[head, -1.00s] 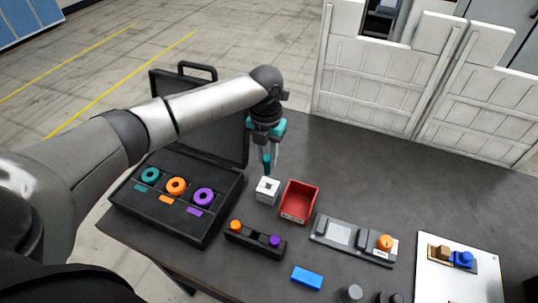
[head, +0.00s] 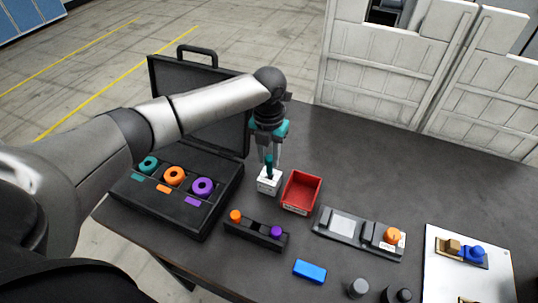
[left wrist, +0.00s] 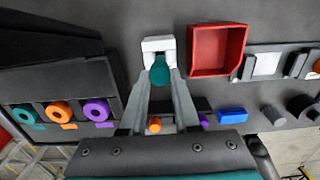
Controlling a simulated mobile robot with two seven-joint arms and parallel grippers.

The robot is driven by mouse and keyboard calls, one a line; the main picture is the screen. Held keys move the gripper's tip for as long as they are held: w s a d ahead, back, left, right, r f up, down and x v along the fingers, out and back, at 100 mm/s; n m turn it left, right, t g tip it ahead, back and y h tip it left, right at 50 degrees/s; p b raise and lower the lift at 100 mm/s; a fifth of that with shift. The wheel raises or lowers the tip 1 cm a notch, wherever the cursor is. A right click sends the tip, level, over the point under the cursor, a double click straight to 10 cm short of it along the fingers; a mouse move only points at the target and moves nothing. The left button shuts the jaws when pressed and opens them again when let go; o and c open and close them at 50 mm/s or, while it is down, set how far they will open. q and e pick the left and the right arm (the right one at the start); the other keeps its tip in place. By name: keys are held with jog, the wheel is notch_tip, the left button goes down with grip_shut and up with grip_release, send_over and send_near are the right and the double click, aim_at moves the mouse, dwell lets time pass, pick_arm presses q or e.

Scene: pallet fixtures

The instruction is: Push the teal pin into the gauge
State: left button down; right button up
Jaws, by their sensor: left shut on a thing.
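The teal pin (head: 268,166) is upright in my left gripper (head: 270,164), which is shut on it. The gauge (head: 269,182) is a small white block on the dark table, directly below the pin. In the head view the pin's lower end meets the top of the gauge; how deep it sits cannot be told. In the left wrist view the pin's teal head (left wrist: 160,72) lies between the fingertips and overlaps the front of the gauge (left wrist: 157,44). My right gripper is not in view.
A red bin (head: 301,192) stands close to the right of the gauge. An open black case (head: 180,219) with teal, orange and purple rings is at left. A black rack (head: 256,233) with orange and purple pins is in front; a blue block (head: 310,271) lies nearby.

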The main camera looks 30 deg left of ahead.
pick_arm(q)
jog(key=shift+p, duration=0.7)
dwell(0.7)
jog(key=shift+f+b, duration=0.75)
jog(key=shift+f, duration=0.5)
dwell(0.4)
jog(key=shift+c, duration=0.8)
grip_release()
notch_tip(320, 180, up, 9)
jog(key=p, duration=0.9)
jog(key=shift+r, duration=0.1)
